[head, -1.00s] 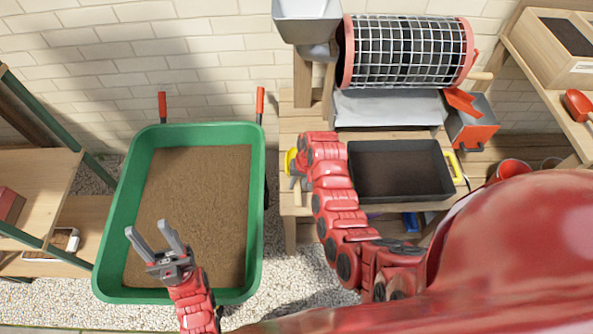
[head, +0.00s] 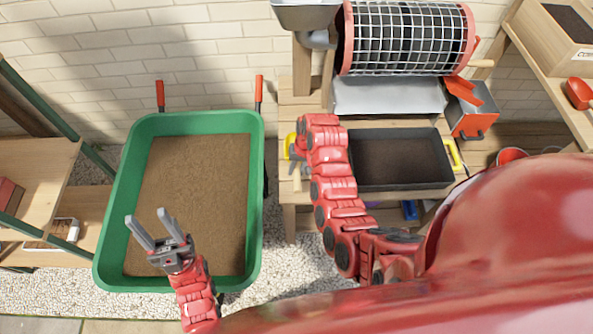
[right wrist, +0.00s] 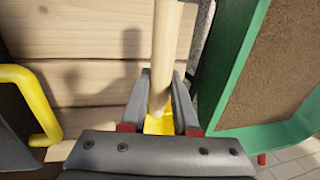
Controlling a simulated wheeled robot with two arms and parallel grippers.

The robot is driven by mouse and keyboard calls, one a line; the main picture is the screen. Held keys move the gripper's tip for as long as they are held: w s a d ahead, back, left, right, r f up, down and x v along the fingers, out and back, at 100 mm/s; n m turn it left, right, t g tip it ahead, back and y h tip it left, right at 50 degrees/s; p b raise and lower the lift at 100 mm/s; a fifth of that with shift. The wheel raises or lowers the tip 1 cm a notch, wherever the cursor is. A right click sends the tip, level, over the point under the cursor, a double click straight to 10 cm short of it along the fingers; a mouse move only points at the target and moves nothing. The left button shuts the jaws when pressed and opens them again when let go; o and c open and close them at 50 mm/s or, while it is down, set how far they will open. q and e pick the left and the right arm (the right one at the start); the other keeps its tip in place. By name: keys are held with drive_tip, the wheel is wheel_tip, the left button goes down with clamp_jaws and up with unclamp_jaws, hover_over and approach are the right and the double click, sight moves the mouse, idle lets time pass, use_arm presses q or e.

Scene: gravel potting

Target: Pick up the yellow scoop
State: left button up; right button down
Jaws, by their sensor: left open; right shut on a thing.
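The yellow scoop (head: 290,146) is at the left end of the wooden bench, mostly hidden by my right gripper (head: 297,166). In the right wrist view its pale wooden handle (right wrist: 166,45) runs between the fingers of my right gripper (right wrist: 163,82), which is shut on it. A bit of the yellow scoop (right wrist: 158,124) shows below the handle, near the palm. I cannot tell whether the scoop touches the bench. My left gripper (head: 152,232) is open and empty above the green wheelbarrow.
The green wheelbarrow (head: 256,200) full of soil stands left of the bench. A dark tray (head: 402,187) with a yellow handle (head: 454,154) lies right of my right arm. A mesh drum (head: 405,38) stands behind. A wooden shelf (head: 35,170) is at far left.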

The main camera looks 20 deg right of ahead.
drive_tip(key=s, duration=0.1)
drive_tip(key=s+r, duration=0.1)
drive_tip(key=s, duration=0.1)
drive_tip(key=s+d+r, duration=0.1)
drive_tip(key=shift+s+p, duration=0.25)
drive_tip(key=shift+p, duration=0.15)
drive_tip(key=s+d+p, duration=0.2)
drive_tip(key=s+p, duration=0.3)
drive_tip(key=s, duration=0.6)
drive_tip(key=shift+r, duration=0.45)
drive_tip(key=shift+d, duration=0.1)
